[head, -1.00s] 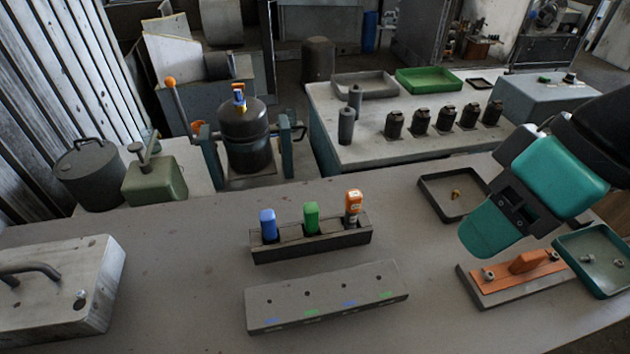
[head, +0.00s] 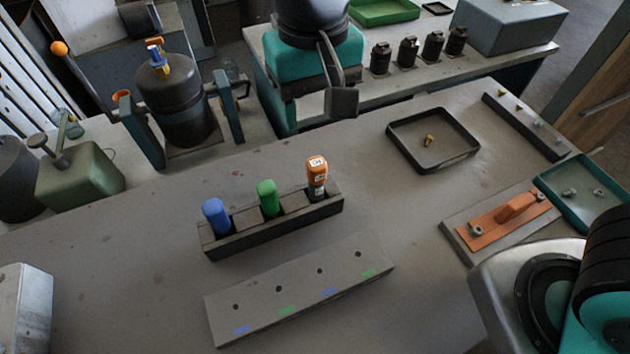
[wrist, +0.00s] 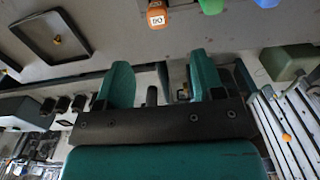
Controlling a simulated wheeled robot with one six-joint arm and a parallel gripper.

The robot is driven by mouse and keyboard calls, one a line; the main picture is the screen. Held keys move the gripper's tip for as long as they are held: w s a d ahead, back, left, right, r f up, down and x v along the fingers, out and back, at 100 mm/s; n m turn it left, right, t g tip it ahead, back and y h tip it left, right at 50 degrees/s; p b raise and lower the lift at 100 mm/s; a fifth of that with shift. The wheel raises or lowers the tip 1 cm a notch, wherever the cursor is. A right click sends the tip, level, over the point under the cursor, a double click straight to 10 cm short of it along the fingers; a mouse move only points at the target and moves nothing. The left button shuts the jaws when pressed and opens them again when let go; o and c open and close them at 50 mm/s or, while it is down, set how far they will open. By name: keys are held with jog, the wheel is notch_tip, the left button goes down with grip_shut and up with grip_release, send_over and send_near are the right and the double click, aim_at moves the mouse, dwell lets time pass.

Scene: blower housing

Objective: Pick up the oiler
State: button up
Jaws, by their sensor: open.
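No label names the oiler; the likeliest match is the orange bottle (head: 317,175) with a white label, upright in the right end of a dark rack (head: 285,226). Its orange top with the label also shows at the top of the wrist view (wrist: 157,14). My gripper (wrist: 157,75) is open and empty, its two teal fingers apart with nothing between them.
The rack also holds a blue bottle (head: 217,216) and a green bottle (head: 268,197) left of the orange one. A grey drilled block (head: 300,290) lies in front. A black tray (head: 400,125) and an orange part (head: 500,222) are to the right. The bench between is clear.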

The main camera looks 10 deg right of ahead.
aim_at(316, 176)
notch_tip(316, 176, down, 10)
jog(key=shift+s+r+p, duration=0.1)
jog(key=shift+r+p, duration=0.15)
jog(key=shift+p, duration=0.25)
jog(key=shift+d+f+p, duration=0.2)
jog(key=shift+f+p, duration=0.55)
jog(key=shift+f, duration=2)
jog(key=shift+c, duration=0.4)
jog(key=c, duration=1)
